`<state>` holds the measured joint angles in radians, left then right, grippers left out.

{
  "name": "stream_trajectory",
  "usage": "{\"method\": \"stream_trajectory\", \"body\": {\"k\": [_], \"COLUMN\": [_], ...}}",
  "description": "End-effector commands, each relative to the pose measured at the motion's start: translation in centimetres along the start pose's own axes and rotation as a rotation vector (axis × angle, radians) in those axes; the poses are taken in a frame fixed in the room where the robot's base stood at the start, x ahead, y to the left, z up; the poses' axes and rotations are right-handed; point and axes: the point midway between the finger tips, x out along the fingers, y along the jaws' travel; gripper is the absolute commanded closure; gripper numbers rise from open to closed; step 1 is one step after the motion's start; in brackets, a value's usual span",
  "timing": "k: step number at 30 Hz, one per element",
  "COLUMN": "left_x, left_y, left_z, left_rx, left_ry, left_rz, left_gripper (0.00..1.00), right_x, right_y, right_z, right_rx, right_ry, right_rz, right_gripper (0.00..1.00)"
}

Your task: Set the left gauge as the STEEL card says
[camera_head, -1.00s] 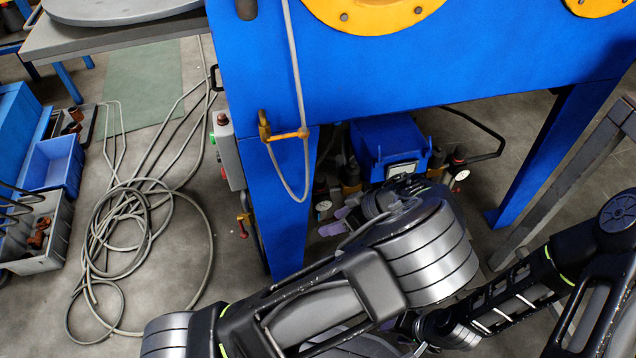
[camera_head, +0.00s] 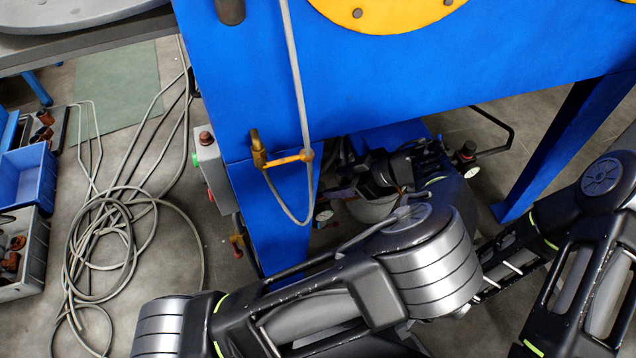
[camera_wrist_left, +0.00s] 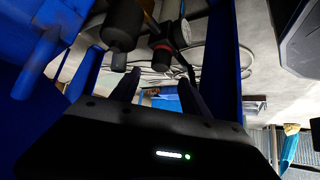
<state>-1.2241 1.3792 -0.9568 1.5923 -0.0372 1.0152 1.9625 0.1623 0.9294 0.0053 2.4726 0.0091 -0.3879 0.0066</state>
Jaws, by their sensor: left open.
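The left gauge (camera_head: 324,214) is a small white dial low beside the blue leg, partly hidden behind my arm. The dial reading is too small to tell. No STEEL card is readable. My right gripper is out of view.
The blue machine frame (camera_head: 390,75) overhangs the fittings, with a blue leg (camera_head: 270,215) on their left. A second gauge (camera_head: 472,172) sits to the right. A grey hose (camera_head: 297,80) hangs in front. Loose hoses (camera_head: 120,215) and bins (camera_head: 25,172) lie at left.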

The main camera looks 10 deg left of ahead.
Motion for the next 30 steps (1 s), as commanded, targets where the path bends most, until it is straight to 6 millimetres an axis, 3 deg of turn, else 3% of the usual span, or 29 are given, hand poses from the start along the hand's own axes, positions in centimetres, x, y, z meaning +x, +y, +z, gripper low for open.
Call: {"method": "stream_trajectory", "body": {"k": [16,28,30], "left_x": [7.0,7.7,7.7], "left_y": [0.0,0.0,0.0], "left_z": [0.1,0.0,0.0], "left_rx": [0.000,0.001,0.001], "left_ry": [0.000,0.000,0.000], "left_rz": [-0.002,0.001,0.001], "left_gripper": [0.46,0.46,0.52], "right_x": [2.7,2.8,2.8], "right_y": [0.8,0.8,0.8], "right_z": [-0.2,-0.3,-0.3], "right_rx": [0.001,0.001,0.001], "right_ry": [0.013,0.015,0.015], "right_rz": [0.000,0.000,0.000], "right_gripper": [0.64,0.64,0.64]}}
